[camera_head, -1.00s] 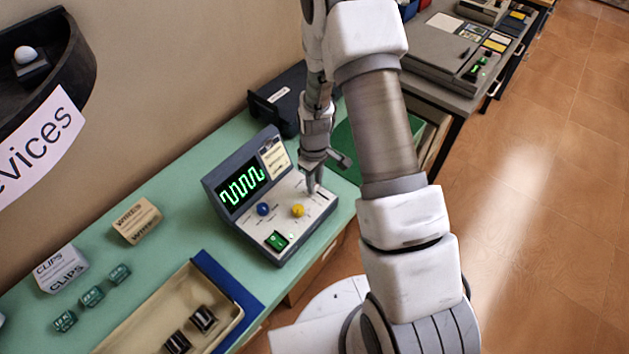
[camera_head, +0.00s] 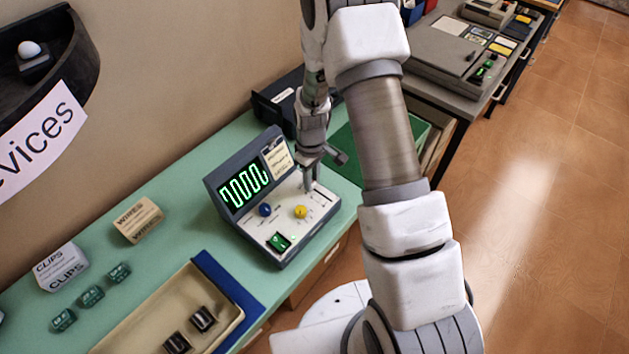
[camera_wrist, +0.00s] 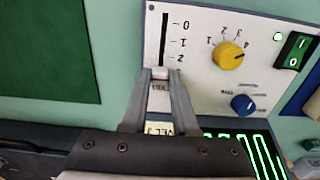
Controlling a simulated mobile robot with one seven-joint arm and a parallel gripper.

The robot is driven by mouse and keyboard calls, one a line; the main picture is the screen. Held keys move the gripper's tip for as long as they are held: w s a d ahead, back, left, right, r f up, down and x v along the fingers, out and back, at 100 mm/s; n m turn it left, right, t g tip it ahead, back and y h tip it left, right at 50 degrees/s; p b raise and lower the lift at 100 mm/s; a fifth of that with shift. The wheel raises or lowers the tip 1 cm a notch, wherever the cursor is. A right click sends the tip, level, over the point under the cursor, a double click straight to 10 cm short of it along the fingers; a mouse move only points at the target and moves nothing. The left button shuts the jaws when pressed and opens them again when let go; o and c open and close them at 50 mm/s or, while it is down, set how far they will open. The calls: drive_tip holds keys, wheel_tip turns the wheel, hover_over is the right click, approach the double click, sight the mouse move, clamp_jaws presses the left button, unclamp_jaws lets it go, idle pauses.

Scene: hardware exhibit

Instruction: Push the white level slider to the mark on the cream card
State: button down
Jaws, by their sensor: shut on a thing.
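The grey console (camera_head: 290,243) stands on the green bench with a lit waveform screen (camera_head: 243,185). The white level slider (camera_wrist: 160,73) sits in a dark slot (camera_wrist: 164,40) marked 0, 1, 2 in the wrist view. It is just past the 2, towards the screen side. My gripper (camera_wrist: 160,75) is shut on the slider; in the head view my gripper (camera_head: 308,188) points down at the panel. The cream card (camera_head: 277,159) is fixed beside the screen. In the wrist view a strip of the card (camera_wrist: 158,128) shows between my fingers, its writing mostly hidden.
A yellow knob (camera_head: 300,212), a blue knob (camera_head: 265,210) and a green switch (camera_head: 278,242) share the panel. A black box (camera_head: 283,101) stands behind the console. A tray (camera_head: 184,292) and small boxes are at the left.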

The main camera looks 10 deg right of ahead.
drive_tip(key=c, duration=0.7)
unclamp_jaws()
drive_tip(key=shift+w+a, duration=0.15)
drive_tip(key=shift+w, duration=0.05)
wheel_tip(320, 180, up, 18)
drive_tip(key=shift+f, duration=0.25)
drive_tip(key=s+r+m+t, duration=0.2)
drive_tip(key=s+r, duration=0.4)
drive_tip(key=s, duration=0.1)
drive_tip(key=s+d+r+m+t, duration=0.1)
drive_tip(key=s+r+m, duration=0.1)
drive_tip(key=s+r, duration=0.4)
drive_tip(key=s+r+m+t, duration=0.2)
drive_tip(key=s+r, duration=0.4)
drive_tip(key=s, duration=0.3)
drive_tip(key=shift+s+d+m+t, duration=0.25)
drive_tip(key=shift+s+m+t, duration=0.1)
drive_tip(key=shift+m, duration=0.25)
